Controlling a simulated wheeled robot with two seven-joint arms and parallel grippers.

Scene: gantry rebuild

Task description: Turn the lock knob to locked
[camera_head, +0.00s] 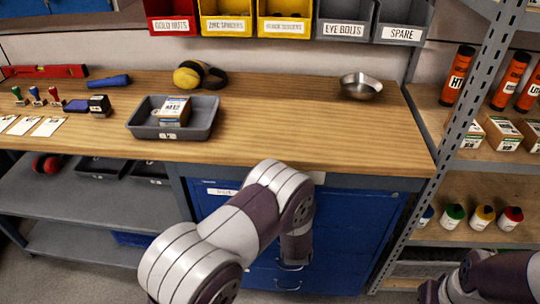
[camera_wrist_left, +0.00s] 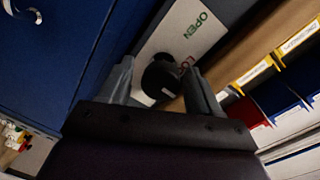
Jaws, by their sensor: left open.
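The dark round lock knob (camera_wrist_left: 160,80) sits on a pale plate (camera_wrist_left: 190,32) in the left wrist view. The plate carries a green OPEN label and a partly hidden red label starting with "LO". My left gripper (camera_wrist_left: 159,68) is open, with one finger on each side of the knob; I cannot tell whether they touch it. Which label the knob points to is unclear. In the head view my left arm (camera_head: 240,220) reaches to the blue drawer cabinet (camera_head: 352,225) and hides the knob and the gripper. Part of my right arm (camera_head: 490,280) shows at lower right, its gripper out of view.
The wooden bench top (camera_head: 290,130) lies above the cabinet. A perforated metal shelf post (camera_head: 462,120) stands close at right.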

